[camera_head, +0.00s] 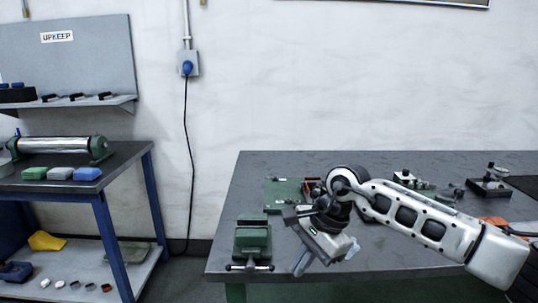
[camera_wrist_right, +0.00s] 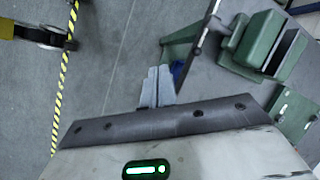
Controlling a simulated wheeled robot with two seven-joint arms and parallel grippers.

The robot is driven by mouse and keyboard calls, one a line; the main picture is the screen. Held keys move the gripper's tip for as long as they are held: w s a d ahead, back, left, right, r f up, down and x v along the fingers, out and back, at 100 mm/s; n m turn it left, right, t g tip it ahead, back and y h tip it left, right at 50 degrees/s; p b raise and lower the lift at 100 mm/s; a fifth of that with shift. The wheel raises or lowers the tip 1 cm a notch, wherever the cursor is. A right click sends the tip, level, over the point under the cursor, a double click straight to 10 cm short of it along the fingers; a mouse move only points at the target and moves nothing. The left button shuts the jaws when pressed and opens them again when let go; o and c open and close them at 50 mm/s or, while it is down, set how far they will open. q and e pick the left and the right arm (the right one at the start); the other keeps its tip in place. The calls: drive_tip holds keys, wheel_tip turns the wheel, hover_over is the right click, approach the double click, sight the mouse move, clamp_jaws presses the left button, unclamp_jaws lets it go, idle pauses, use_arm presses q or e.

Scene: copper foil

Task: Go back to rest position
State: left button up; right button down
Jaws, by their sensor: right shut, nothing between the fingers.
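My right gripper (camera_head: 302,264) is over the front left part of the dark workbench (camera_head: 290,165) in the head view, just right of a green vise (camera_head: 252,240). Its arm comes in from the right. In the right wrist view its fingers (camera_wrist_right: 157,86) are closed together with nothing between them, over the grey floor beside the bench edge. The green vise (camera_wrist_right: 262,40) also shows at the upper right there. My left gripper is in neither view.
A green board (camera_head: 284,192) lies behind the gripper, and small fixtures (camera_head: 490,184) stand at the bench's right. A side table (camera_head: 125,155) with a metal roller (camera_head: 55,146) is at the left. A yellow-black floor stripe (camera_wrist_right: 62,95) shows in the wrist view.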

drive_tip(key=s+a+r+m+g+y, duration=0.1)
drive_tip(key=s+a+r+m+y, duration=0.1)
drive_tip(key=s+a+m+y, duration=1.15)
drive_tip(key=w+d+f+m+t+h, duration=0.1)
drive_tip(key=d+f+m+t+h, duration=0.4)
drive_tip(key=m, duration=0.6)
drive_tip(key=w+d+f+m+t+h, duration=0.1)
drive_tip(key=d+m+t, duration=0.2)
drive_tip(key=m+t, duration=0.55)
drive_tip(key=w+d+f+m+t+h, duration=0.1)
drive_tip(key=d+f+m+t+h, duration=0.25)
drive_tip(key=m, duration=0.95)
drive_tip(key=s+d+f+m+g+h, duration=0.5)
drive_tip(key=s+d+f+m, duration=0.5)
drive_tip(key=s+f+m, duration=0.2)
drive_tip(key=shift+s+f+m+g, duration=0.4)
drive_tip(key=shift+s+f, duration=0.05)
